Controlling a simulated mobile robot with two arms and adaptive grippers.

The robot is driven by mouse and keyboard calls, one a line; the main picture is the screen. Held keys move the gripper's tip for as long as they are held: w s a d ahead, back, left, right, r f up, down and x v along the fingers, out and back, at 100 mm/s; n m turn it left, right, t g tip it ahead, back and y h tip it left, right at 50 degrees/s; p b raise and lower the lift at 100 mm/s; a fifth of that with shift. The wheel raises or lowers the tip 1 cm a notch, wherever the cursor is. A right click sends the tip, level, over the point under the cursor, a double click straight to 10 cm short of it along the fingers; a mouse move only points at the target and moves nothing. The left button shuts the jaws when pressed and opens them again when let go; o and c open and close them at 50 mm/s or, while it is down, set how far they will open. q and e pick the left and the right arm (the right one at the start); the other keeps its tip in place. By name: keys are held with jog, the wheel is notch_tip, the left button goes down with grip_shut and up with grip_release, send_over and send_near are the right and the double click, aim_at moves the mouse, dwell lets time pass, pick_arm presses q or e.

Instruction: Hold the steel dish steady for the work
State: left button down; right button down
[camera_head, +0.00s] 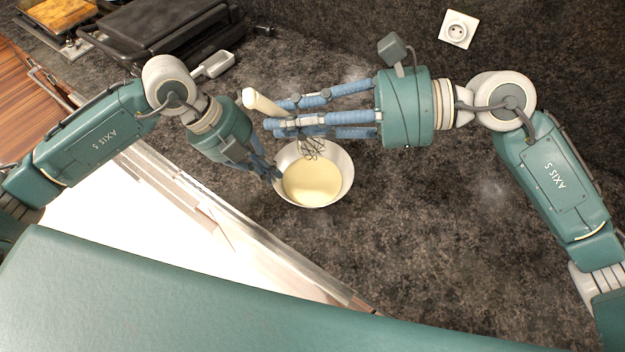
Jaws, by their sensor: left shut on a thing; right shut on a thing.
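The steel dish (343,166) is a round bowl on the dark countertop, with pale yellow liquid (312,183) in it. My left gripper (274,174) is shut on the dish's left rim. My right gripper (272,118) is above the dish, shut on a whisk with a cream handle (261,102). The whisk's wire loops (312,148) hang down at the dish's far edge; the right fingers hide part of the whisk. I cannot tell whether the wires touch the liquid.
A black grill-like appliance (160,40) stands at the back left, beside a tray with yellow-orange food (62,12). A white wall socket (458,29) is at the back. The dark countertop (420,230) is clear right of the dish. Its front edge runs diagonally below the dish.

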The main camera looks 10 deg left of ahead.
dwell(0.4)
pick_arm(q)
jog(key=c, duration=1.8)
grip_release()
jog(key=shift+c, duration=0.2)
pick_arm(e)
jog(key=shift+r, duration=0.7)
pick_arm(q)
jog(key=p+v, duration=0.1)
jog(key=v, duration=1.2)
jog(key=shift+d+r, duration=0.2)
jog(key=shift+r, duration=0.05)
pick_arm(e)
notch_tip(320, 180, up, 5)
jog(key=shift+f, duration=0.15)
pick_arm(q)
jog(key=shift+w, duration=0.1)
